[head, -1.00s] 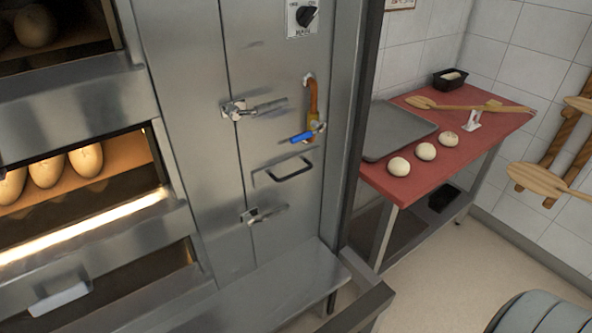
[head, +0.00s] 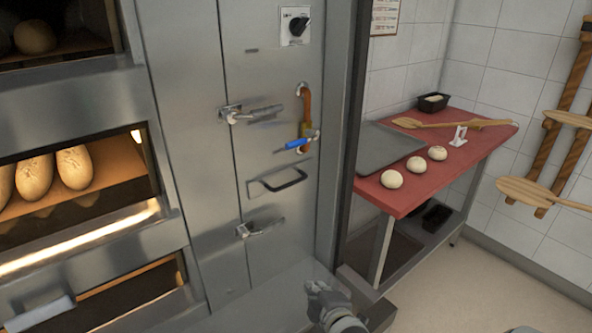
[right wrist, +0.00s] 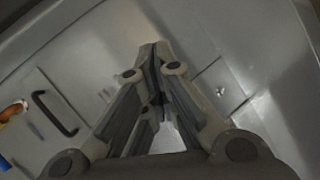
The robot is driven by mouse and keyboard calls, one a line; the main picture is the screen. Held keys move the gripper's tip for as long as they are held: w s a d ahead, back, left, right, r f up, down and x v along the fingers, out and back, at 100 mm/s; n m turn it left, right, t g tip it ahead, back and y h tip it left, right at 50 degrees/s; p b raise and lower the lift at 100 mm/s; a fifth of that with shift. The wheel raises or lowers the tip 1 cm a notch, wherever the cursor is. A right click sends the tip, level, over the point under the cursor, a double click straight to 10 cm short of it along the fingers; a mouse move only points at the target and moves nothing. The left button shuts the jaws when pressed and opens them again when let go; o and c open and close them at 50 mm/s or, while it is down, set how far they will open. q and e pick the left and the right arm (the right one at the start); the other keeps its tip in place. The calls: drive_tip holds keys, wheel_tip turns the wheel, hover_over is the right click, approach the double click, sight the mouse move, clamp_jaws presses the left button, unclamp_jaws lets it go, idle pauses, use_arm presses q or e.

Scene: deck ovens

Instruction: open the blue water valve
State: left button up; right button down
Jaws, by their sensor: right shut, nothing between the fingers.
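The blue valve handle (head: 297,143) sits on a copper pipe (head: 307,107) on the steel panel right of the ovens. The handle points left, slightly downward, across the upright pipe. My right gripper (head: 318,290) is low at the bottom of the head view, below the valve and apart from it. In the right wrist view its fingers (right wrist: 156,62) are together and empty, with the steel panel behind them. A bit of the blue handle (right wrist: 4,163) and the orange pipe (right wrist: 13,111) show at that view's left edge. My left gripper is not in view.
A black pull handle (head: 278,181) is below the valve, with two latches (head: 250,113) (head: 260,228) on the panel. A red table (head: 425,180) with dough balls and a tray (head: 390,147) stands to the right. Loaves bake in the ovens at left.

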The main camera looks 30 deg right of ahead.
drive_tip(key=w+d+r+n+t+y, duration=0.2)
drive_tip(key=r+n+t, duration=0.4)
drive_tip(key=r+n, duration=0.3)
drive_tip(key=w+d+r+n+t+y+b, duration=0.1)
drive_tip(key=w+d+r+n+t+y, duration=0.2)
drive_tip(key=n, duration=1.4)
wheel_tip(320, 180, up, 6)
drive_tip(key=t+y, duration=0.1)
drive_tip(key=t, duration=0.2)
drive_tip(key=shift+w, duration=0.1)
drive_tip(key=w+r+p, duration=0.5)
drive_tip(key=w+r, duration=0.4)
drive_tip(key=shift+a+r, duration=0.3)
drive_tip(key=shift+a, duration=0.15)
